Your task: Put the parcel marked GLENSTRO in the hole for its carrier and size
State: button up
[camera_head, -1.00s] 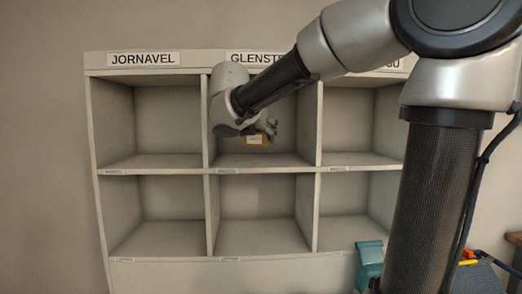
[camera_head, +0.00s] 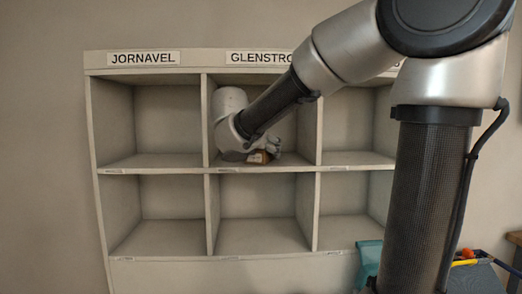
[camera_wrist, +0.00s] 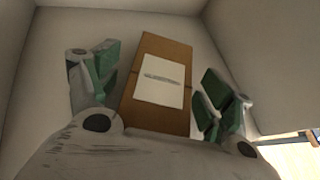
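The parcel (camera_head: 259,157) is a small brown box with a white label. It sits on the floor of the upper middle hole (camera_head: 225,168), under the GLENSTRO sign (camera_head: 257,57). In the wrist view the parcel (camera_wrist: 158,84) lies between the green finger pads of my gripper (camera_wrist: 158,88). A gap shows on each side of it, so the fingers are open around it. The print on its label is too small to read. My gripper (camera_head: 268,148) is inside that hole, and my wrist hides part of the hole's left side.
The upper left hole (camera_head: 165,120) under JORNAVEL and the lower holes (camera_head: 258,208) look empty. My arm covers most of the right-hand sign. Dividers and shelf edges (camera_head: 318,125) border the hole closely. A teal object (camera_head: 368,262) and a bin (camera_head: 485,272) stand at lower right.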

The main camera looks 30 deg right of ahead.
jog(key=shift+s+a+r, duration=0.15)
jog(key=shift+a+r, duration=0.1)
jog(key=shift+r, duration=0.1)
jog(key=v, duration=1.1)
jog(key=s+d+f+m+g+y, duration=0.3)
jog(key=s+d+f+m+g, duration=0.1)
jog(key=s+d+f+m, duration=0.6)
jog(key=s+a+f+m+y, duration=0.2)
jog(key=s+f+m+y, duration=0.3)
jog(key=s+f+m, duration=0.5)
jog(key=m, duration=0.7)
jog(key=shift+s+a+f+y, duration=0.2)
jog(key=shift+s+f+y, duration=0.1)
jog(key=shift+s, duration=0.1)
